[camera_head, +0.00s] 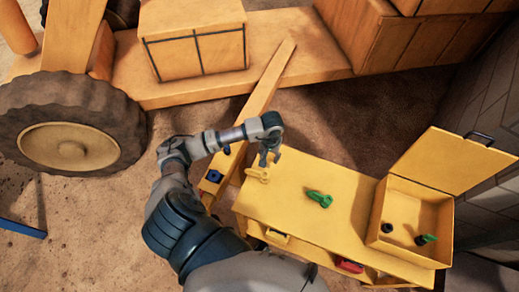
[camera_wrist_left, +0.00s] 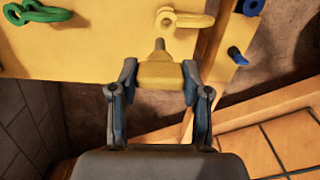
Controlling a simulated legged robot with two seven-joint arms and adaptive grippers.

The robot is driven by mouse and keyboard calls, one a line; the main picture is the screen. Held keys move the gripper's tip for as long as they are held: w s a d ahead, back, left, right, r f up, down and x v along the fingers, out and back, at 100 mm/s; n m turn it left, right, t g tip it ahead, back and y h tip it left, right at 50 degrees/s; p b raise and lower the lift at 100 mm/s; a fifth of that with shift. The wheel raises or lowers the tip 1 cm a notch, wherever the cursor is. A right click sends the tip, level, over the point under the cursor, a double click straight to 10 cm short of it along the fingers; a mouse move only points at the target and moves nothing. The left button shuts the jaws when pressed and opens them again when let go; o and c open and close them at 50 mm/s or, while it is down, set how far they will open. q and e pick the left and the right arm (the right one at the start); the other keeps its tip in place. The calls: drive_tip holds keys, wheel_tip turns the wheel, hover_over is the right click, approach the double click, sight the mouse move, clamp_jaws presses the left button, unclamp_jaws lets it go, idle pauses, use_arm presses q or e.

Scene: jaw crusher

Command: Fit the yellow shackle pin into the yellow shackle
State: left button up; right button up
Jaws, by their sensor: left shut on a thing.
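My left gripper (camera_head: 268,158) is above the left back edge of the yellow table. In the left wrist view it is shut on the yellow shackle pin (camera_wrist_left: 160,73), with a finger on each side of the thick head. The pin's thin grey tip points up in that view, towards the yellow shackle (camera_wrist_left: 185,20). The shackle lies on the table top, also seen in the head view (camera_head: 257,176) just below the gripper. In the wrist view the pin looks apart from the shackle. My right gripper is not in view.
A green shackle (camera_head: 319,199) lies on the yellow table (camera_head: 290,222). An open yellow box (camera_head: 412,205) at right holds a green piece (camera_head: 425,239) and a dark one (camera_head: 387,228). A blue shackle (camera_head: 214,177) and blue pin (camera_head: 227,150) lie on the beam at left.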

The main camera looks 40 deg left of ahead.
sight(268, 164)
use_arm(q)
drive_tip(key=shift+s+a+r, duration=0.1)
drive_tip(key=shift+s+a, duration=0.1)
drive_tip(key=shift+s, duration=0.15)
drive_tip(key=shift+d, duration=0.5)
drive_tip(key=shift+a, duration=0.15)
wheel_tip(268, 164, down, 4)
drive_tip(key=b, duration=0.4)
drive_tip(key=shift+a+f+b, duration=0.1)
drive_tip(key=shift+f+b, duration=0.8)
drive_tip(key=shift+b, duration=0.05)
drive_tip(key=shift+a+b, duration=0.15)
drive_tip(key=shift+b, duration=0.15)
drive_tip(key=shift+a+f+b, duration=0.1)
drive_tip(key=shift+a+b, duration=0.2)
drive_tip(key=shift+a, duration=0.05)
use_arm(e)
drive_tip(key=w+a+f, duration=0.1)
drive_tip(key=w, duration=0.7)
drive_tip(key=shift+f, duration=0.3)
